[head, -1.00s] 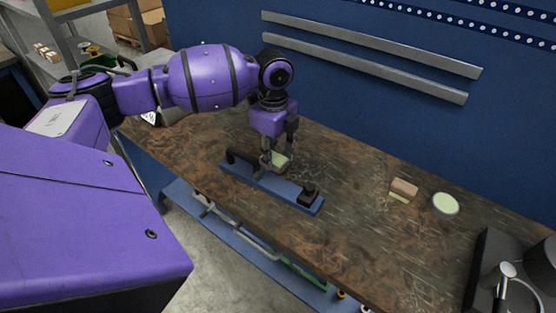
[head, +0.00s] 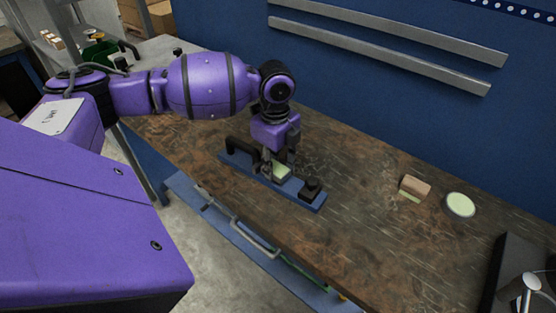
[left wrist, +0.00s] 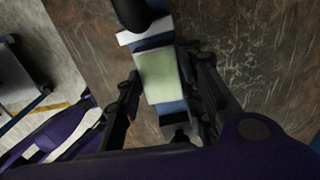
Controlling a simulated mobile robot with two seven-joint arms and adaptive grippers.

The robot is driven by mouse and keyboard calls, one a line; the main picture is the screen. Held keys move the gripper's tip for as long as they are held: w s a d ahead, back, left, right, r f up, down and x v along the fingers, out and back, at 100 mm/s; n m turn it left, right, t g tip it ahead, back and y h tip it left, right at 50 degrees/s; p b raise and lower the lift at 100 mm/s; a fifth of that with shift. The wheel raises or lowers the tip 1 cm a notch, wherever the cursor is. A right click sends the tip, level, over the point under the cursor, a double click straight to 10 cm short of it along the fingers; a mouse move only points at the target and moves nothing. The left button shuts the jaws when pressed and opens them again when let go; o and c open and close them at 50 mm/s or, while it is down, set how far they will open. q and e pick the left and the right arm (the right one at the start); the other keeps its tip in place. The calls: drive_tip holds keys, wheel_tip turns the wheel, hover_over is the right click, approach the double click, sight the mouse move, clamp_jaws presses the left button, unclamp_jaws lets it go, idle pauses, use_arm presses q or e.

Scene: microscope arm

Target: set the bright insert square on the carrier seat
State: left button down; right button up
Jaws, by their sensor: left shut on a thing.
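The bright insert, a pale green block (head: 282,171), is at the middle of the blue carrier bar (head: 319,204), between a black handle (head: 238,147) and a black block (head: 311,188). My left gripper (head: 274,168) points down over the bar and is shut on the insert. In the left wrist view the insert (left wrist: 160,77) lies between the fingers, over the blue bar (left wrist: 171,108), and looks roughly in line with it. Its underside and the seat are hidden, so I cannot tell whether it touches the seat. My right gripper is not in view.
A tan block (head: 415,186) with a pale green edge and a round pale green disc (head: 460,205) lie on the right of the brown worktop (head: 370,220). Dark equipment (head: 520,275) stands at the lower right corner. The worktop between is clear.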

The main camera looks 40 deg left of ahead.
sight(276, 168)
use_arm(q)
drive_tip(key=shift+r, duration=0.15)
drive_tip(key=shift+f, duration=0.4)
drive_tip(key=shift+f, duration=0.25)
drive_tip(key=c, duration=1.1)
unclamp_jaws()
wheel_tip(276, 168, up, 12)
